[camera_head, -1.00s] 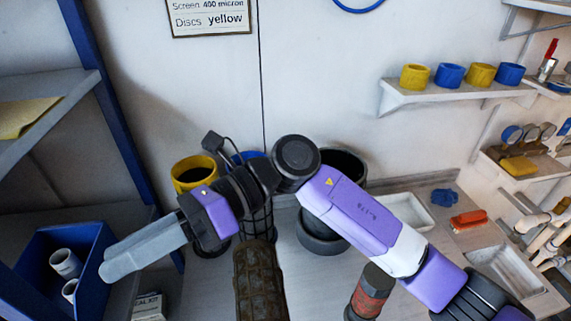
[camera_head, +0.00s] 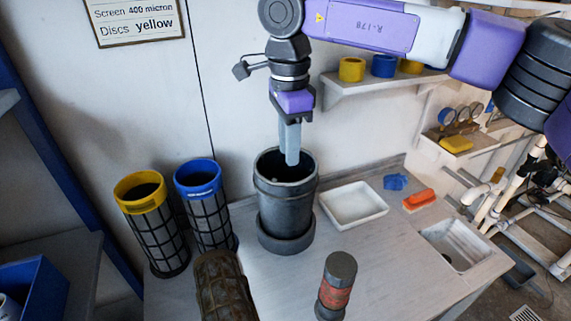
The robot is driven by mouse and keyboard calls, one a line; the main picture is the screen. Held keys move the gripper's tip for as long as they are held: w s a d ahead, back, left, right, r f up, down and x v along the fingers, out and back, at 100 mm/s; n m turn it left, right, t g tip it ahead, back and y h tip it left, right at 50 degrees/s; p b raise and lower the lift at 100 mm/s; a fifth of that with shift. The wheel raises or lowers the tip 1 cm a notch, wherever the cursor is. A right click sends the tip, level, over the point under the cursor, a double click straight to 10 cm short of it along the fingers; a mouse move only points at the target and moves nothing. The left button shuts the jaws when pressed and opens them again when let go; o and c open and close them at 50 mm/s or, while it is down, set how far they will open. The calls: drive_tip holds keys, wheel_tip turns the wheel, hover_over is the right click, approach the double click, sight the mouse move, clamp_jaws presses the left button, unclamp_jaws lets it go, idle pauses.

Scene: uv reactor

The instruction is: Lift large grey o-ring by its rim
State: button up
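My gripper (camera_head: 291,158) points straight down, with its long grey fingers over the mouth of a dark grey, open-topped cylinder (camera_head: 285,208). The fingers are seen nearly edge-on, so the gap between them does not show. The fingertips overlap the opening; whether they touch the cylinder cannot be told. I cannot pick out a separate large grey o-ring for certain. A thick dark band forms the cylinder's top rim, and a wider dark grey ring (camera_head: 286,241) surrounds its foot on the bench. Nothing is visibly held.
Mesh cylinders with a yellow collar (camera_head: 139,193) and a blue collar (camera_head: 197,180) stand left on the bench (camera_head: 375,255). A brown-stained mesh cylinder (camera_head: 225,290) and a red-banded dark canister (camera_head: 336,287) stand in front. A white tray (camera_head: 353,205) lies right.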

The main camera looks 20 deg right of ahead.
sight(292, 183)
drive_tip(key=shift+s+d+f+p, duration=0.15)
drive_tip(key=shift+f+p, duration=0.2)
drive_tip(key=shift+f, duration=1.45)
drive_tip(key=shift+d+f+p, duration=0.1)
drive_tip(key=shift+f+p, duration=0.2)
drive_tip(key=shift+f, duration=1.5)
drive_tip(key=shift+f, duration=0.2)
drive_tip(key=shift+c, duration=0.2)
